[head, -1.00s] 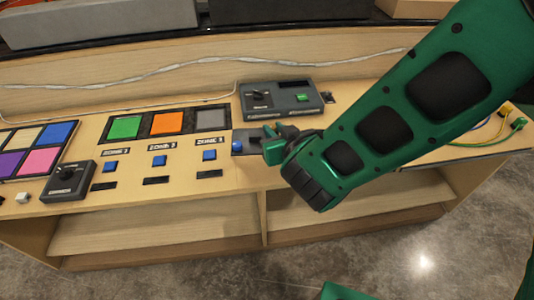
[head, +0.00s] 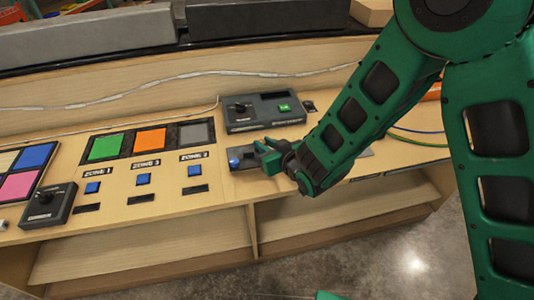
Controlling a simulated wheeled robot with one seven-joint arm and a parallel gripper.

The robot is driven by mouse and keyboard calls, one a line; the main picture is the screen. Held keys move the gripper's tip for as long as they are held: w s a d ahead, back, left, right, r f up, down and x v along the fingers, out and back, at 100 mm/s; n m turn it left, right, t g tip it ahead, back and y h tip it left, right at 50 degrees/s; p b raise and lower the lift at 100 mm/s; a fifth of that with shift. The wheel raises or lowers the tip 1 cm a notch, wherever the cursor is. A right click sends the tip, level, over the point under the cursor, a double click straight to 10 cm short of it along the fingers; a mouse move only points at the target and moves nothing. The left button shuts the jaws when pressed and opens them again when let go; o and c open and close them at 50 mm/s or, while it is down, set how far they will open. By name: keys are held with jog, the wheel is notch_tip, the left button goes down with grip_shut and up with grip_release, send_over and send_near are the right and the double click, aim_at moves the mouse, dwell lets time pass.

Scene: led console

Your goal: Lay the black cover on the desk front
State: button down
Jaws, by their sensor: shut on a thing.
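My gripper (head: 265,157) is at the middle of the desk, in the head view, right of the zone 2 button. Its green fingers are shut on a dark flat piece, which I take to be the black cover (head: 249,162). The cover shows just left of the fingers, close to the desk top. A blue round knob (head: 235,159) is at its left end. The fingers and my arm hide much of this spot, so I cannot tell whether the cover touches the desk.
A dark control box (head: 263,110) with a green button stands behind my gripper. Green, orange and grey panels (head: 150,140) lie to the left, with blue buttons (head: 143,180) before them. Another knob box (head: 48,206) is further left. Bare desk front (head: 222,207) lies left of my gripper.

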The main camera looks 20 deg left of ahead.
jog(key=shift+w+d+f, duration=0.1)
jog(key=shift+w, duration=0.1)
jog(key=shift+f, duration=1.95)
jog(key=shift+f, duration=0.1)
jog(key=c, duration=1.6)
grip_release()
